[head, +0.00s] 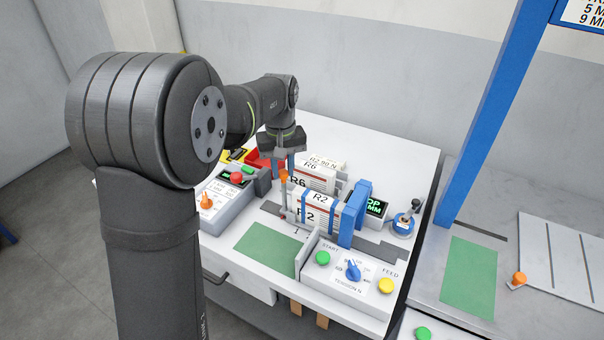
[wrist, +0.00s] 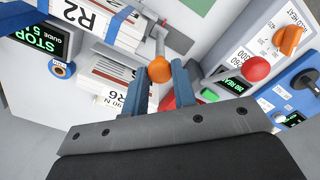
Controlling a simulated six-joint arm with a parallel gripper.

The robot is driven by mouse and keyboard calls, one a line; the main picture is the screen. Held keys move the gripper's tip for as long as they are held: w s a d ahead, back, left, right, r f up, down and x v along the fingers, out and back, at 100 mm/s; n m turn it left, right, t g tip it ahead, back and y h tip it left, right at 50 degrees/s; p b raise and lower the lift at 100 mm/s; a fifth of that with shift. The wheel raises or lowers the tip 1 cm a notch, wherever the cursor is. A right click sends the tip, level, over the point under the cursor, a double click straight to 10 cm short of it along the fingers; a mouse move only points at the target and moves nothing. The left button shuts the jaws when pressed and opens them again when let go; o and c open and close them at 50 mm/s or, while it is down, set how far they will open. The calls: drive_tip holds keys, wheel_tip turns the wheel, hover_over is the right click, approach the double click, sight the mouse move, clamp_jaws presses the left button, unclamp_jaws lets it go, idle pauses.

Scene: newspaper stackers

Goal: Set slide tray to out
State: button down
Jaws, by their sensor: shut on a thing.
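An orange knob (head: 283,176) tops a thin upright grey lever beside the strapped R2 bundle (head: 316,212). My gripper (head: 284,168) comes down from above with its blue fingers at the knob. In the wrist view, the fingers of my gripper (wrist: 160,80) lie on either side of the orange knob (wrist: 159,69), shut on it. The R2 bundle (wrist: 92,18) is at the upper left there. The lever's foot is partly hidden by the bundle in the head view. I cannot tell which part is the slide tray or its position.
R6 bundles (head: 315,176) stand close behind. A control box (head: 228,195) with red and orange knobs is left; the front panel (head: 345,277) has green, blue and yellow controls. A STOP display (head: 376,208) stands right. A green mat (head: 268,249) lies clear in front.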

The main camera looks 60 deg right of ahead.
drive_tip(key=w, duration=0.6)
drive_tip(key=shift+w, duration=0.45)
drive_tip(key=c, duration=1.2)
unclamp_jaws()
drive_tip(key=shift+w, duration=0.1)
drive_tip(key=shift+r, duration=0.15)
wheel_tip(320, 180, up, 17)
drive_tip(key=shift+r, duration=0.1)
